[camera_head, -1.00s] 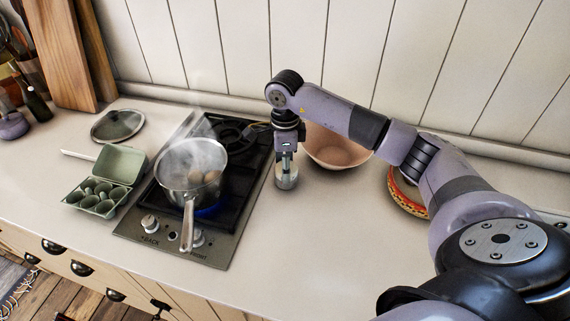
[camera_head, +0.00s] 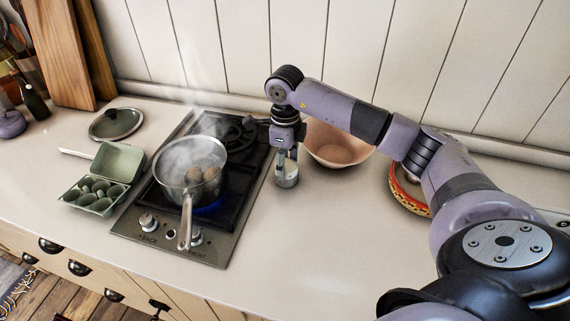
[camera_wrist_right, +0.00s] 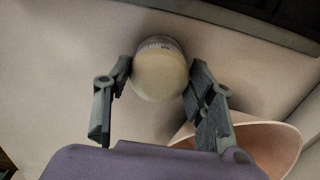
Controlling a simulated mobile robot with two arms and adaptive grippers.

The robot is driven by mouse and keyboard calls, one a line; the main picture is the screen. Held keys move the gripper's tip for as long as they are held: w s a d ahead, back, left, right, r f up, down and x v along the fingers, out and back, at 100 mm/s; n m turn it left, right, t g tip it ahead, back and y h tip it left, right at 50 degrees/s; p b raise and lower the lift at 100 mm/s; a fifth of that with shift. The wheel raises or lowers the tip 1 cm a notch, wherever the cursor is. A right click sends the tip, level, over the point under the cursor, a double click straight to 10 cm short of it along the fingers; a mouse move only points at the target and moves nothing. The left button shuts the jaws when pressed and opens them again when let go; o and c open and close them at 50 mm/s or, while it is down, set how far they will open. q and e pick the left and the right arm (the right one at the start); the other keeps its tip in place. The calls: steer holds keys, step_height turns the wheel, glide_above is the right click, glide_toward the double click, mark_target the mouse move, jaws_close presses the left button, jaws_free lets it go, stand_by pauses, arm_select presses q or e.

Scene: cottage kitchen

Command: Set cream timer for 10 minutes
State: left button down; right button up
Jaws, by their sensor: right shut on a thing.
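The cream timer (camera_head: 287,178) stands on the counter just right of the stove, below my right gripper (camera_head: 287,158). In the right wrist view the timer (camera_wrist_right: 159,72) has a pale rounded top and a band of small markings around its far side; I cannot read the setting. My right gripper (camera_wrist_right: 160,80) points down and is shut on the timer, one finger on each side. In the head view the gripper partly hides the timer. My left gripper is not in view.
A steaming pan (camera_head: 190,176) with eggs sits on the stove (camera_head: 222,222), where a blue flame shows. A pink bowl (camera_head: 338,146) stands close behind the timer on the right. A green egg carton (camera_head: 118,163) and a lid (camera_head: 116,123) lie left. The front right counter is clear.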

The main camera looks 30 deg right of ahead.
steer(key=m+b, duration=0.1)
steer(key=m, duration=0.3)
steer(key=shift+w+m, duration=0.1)
steer(key=shift+m, duration=0.2)
steer(key=shift+d+m, duration=0.1)
steer(key=shift+m, duration=1.6)
steer(key=shift+b, duration=0.3)
steer(key=o, duration=1.1)
steer(key=shift+o, duration=0.2)
